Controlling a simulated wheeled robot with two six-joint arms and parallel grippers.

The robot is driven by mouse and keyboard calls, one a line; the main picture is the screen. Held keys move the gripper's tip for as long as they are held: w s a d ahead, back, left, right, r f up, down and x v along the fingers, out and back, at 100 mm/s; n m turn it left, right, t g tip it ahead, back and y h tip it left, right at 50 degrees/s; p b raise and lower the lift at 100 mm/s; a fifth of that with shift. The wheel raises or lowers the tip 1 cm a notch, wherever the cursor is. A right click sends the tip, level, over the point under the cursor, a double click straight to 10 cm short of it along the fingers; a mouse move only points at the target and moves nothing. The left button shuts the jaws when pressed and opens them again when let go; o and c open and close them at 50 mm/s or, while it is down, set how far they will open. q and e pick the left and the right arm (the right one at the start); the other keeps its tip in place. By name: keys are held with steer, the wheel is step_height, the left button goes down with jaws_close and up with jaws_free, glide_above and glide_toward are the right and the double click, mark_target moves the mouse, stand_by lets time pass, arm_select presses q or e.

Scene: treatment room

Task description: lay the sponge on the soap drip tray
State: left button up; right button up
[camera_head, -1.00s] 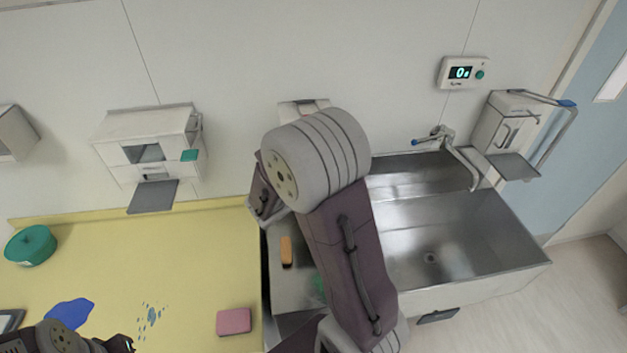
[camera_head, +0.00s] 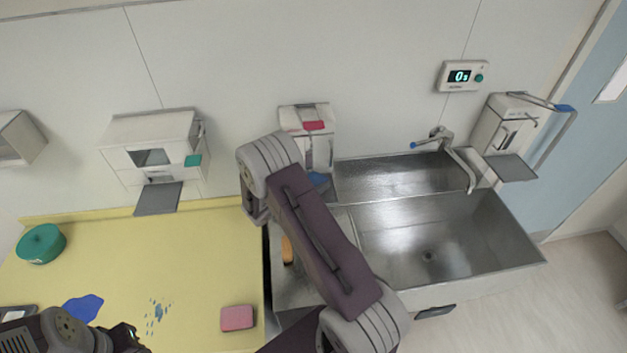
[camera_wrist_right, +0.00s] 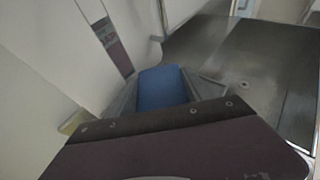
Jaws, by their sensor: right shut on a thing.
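My right gripper (camera_wrist_right: 165,98) is shut on a blue block, which I take as the sponge (camera_wrist_right: 162,86). The block also shows in the head view (camera_head: 318,180), just under the white wall dispenser (camera_head: 318,147) with a red panel. My forearm hides the right fingers in the head view. I cannot tell whether the block touches a tray below that dispenser. Another dispenser at the right has a grey drip tray (camera_head: 511,167). My left gripper (camera_head: 130,336) is low at the left over the yellow counter; its jaws are unclear.
The steel sink (camera_head: 440,235) has a tap (camera_head: 455,155) behind it. An orange item (camera_head: 287,250) lies on the steel left of the basin. The yellow counter (camera_head: 190,260) holds a pink block (camera_head: 237,318), a green round container (camera_head: 40,244) and a blue patch (camera_head: 83,309).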

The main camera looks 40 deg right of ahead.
steer(key=shift+a+f, duration=0.1)
steer(key=o, duration=1)
steer(key=shift+s+a, duration=0.1)
